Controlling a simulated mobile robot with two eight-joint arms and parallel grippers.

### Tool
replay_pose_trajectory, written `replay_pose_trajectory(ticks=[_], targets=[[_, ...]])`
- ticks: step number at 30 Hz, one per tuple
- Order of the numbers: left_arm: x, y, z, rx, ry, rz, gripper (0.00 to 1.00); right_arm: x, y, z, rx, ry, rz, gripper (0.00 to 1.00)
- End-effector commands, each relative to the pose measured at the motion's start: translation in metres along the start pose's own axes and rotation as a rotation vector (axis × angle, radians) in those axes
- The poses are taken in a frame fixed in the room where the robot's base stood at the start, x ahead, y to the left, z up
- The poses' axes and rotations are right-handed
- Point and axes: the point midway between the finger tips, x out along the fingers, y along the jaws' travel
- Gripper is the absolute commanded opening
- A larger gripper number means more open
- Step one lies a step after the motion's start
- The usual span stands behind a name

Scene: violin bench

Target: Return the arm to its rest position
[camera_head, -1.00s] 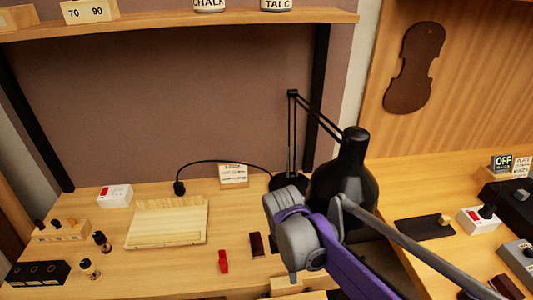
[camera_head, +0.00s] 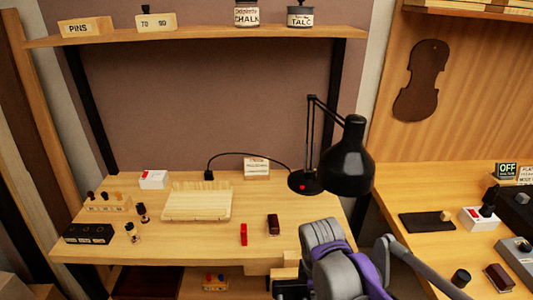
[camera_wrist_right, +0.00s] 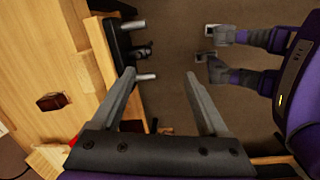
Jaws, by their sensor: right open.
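My right arm (camera_head: 340,265) comes in at the lower right of the head view, grey and purple, in front of the bench's front edge. Its gripper tips are hidden in that view. In the right wrist view my right gripper (camera_wrist_right: 160,82) has its two grey fingers spread apart with nothing between them. It hangs over the dark floor beside the wooden bench (camera_wrist_right: 40,70). My left gripper is not in view.
The bench holds a pale wooden board (camera_head: 197,203), a red block (camera_head: 243,234), a dark red block (camera_head: 273,224) and a black lamp (camera_head: 347,165). A side table at right carries a black mat (camera_head: 425,221) and a white switch box (camera_head: 477,218).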

Motion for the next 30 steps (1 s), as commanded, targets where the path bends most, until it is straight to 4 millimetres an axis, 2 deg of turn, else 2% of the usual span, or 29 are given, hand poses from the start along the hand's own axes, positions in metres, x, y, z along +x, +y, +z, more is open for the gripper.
replay_pose_trajectory(ticks=[8,12,16,21,30], targets=[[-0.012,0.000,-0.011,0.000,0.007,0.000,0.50,-0.007,-0.048,0.044,0.585,0.131,0.120,0.77],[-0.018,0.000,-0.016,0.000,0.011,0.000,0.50,-0.001,-0.076,0.064,0.949,0.242,0.173,0.77],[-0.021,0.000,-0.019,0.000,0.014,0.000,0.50,0.007,-0.094,0.074,1.199,0.332,0.196,0.77],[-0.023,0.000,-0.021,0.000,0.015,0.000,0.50,0.013,-0.104,0.080,1.351,0.391,0.204,0.77],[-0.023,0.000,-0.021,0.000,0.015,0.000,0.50,0.014,-0.105,0.080,1.366,0.397,0.203,0.77]])
